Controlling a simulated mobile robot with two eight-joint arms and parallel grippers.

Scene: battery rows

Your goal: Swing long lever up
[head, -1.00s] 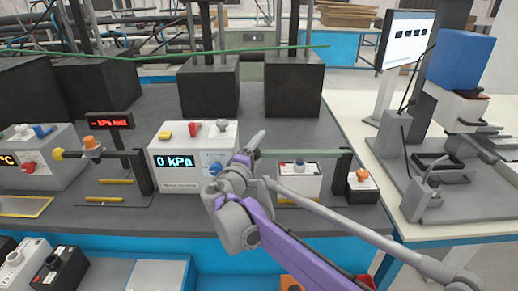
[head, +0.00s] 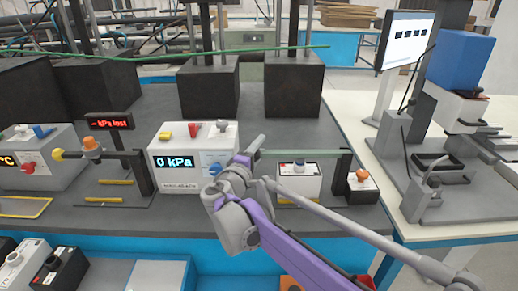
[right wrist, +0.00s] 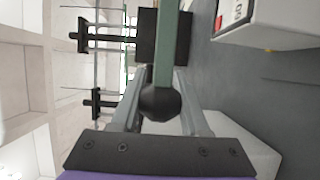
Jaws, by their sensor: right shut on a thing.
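The long lever (head: 305,154) is a grey-green bar. It runs roughly level from a black post (head: 345,172) on the right to my right gripper (head: 252,150) at its left end. My right gripper is shut on that end. In the right wrist view the lever (right wrist: 166,50) comes down from the top edge to a dark faceted knob (right wrist: 160,103), which sits between the two fingers (right wrist: 158,115). My left gripper is not in view.
A white box with a "0 kPa" display (head: 192,150) stands just left of my gripper. A smaller white box (head: 299,180) stands below the lever. An orange-knobbed box (head: 362,182) is beside the post. A shorter lever (head: 105,155) with a yellow knob is farther left.

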